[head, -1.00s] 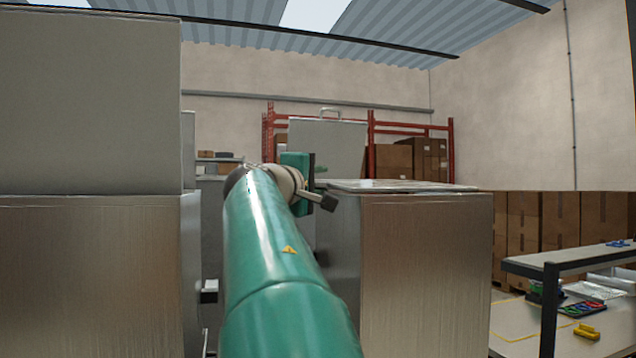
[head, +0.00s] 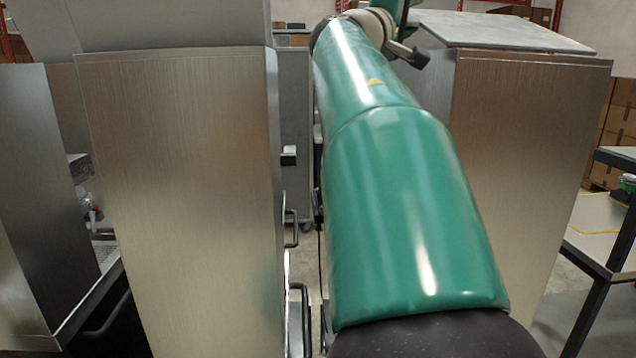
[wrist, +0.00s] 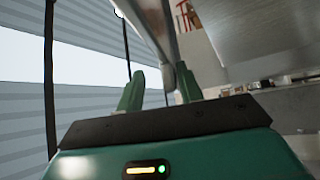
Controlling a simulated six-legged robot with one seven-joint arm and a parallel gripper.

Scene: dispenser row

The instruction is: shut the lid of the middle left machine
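Two brushed-steel machines stand on either side of my arm in the head view: a left one (head: 180,200) and a right one (head: 525,150). The left one has a grey upright panel (head: 170,22) above its body, cut off by the frame top. The right one has a flat grey lid (head: 500,32) lying on its top. I cannot tell which is the middle left machine. In the wrist view my gripper (wrist: 158,90) is open, its two green fingers apart. A grey metal edge (wrist: 155,25) shows beyond them; contact cannot be told. The fingertips are hidden in the head view.
Another steel machine (head: 35,150) stands at the far left. Dark handles (head: 292,230) show in the narrow gap beside my arm. A dark-legged table (head: 600,225) is at the right, with stacked boxes behind. A large grey surface (wrist: 265,30) fills the wrist view's upper right.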

